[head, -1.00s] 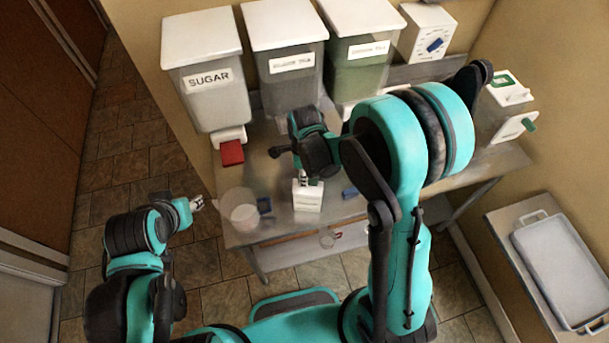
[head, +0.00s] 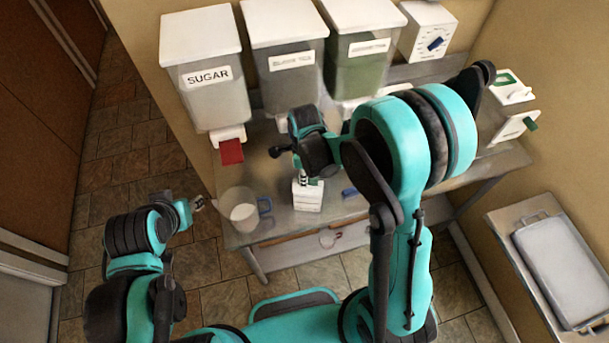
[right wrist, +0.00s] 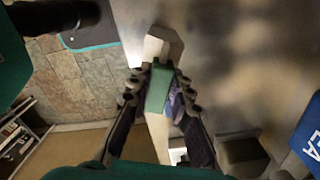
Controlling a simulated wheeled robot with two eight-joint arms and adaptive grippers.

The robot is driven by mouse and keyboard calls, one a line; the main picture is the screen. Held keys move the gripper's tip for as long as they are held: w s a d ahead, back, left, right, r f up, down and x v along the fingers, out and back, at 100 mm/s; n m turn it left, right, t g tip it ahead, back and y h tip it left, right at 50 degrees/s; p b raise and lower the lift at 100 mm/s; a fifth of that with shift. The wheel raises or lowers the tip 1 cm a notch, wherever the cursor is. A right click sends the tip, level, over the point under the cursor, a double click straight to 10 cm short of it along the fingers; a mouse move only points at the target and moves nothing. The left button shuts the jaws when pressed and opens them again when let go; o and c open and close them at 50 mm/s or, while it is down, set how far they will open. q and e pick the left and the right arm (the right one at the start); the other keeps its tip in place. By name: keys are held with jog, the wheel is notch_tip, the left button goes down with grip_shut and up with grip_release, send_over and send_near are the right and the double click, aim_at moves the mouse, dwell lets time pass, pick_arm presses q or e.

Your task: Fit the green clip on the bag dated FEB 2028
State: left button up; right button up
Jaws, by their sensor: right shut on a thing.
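A white bag (head: 307,199) stands upright near the front edge of the metal table; its date is too small to read. My right gripper (head: 303,181) points down at the top of this bag. In the right wrist view, the right gripper (right wrist: 160,88) is shut on the green clip (right wrist: 158,88). The clip lies over the pale bag (right wrist: 160,48), but I cannot tell whether it sits around the bag's top. My left gripper (head: 198,203) is off the table's left side, away from the bag; its jaws are too small to judge.
A sugar dispenser (head: 207,95) and two more bins line the back. A tray (head: 562,265) sits on the right side table.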

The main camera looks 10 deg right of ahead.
jog(key=shift+f+b, duration=0.2)
jog(key=shift+b, duration=0.35)
dwell(0.8)
jog(key=o, duration=1.4)
jog(key=shift+o, duration=0.2)
jog(key=shift+r+p, duration=2.3)
jog(key=shift+r, duration=1.2)
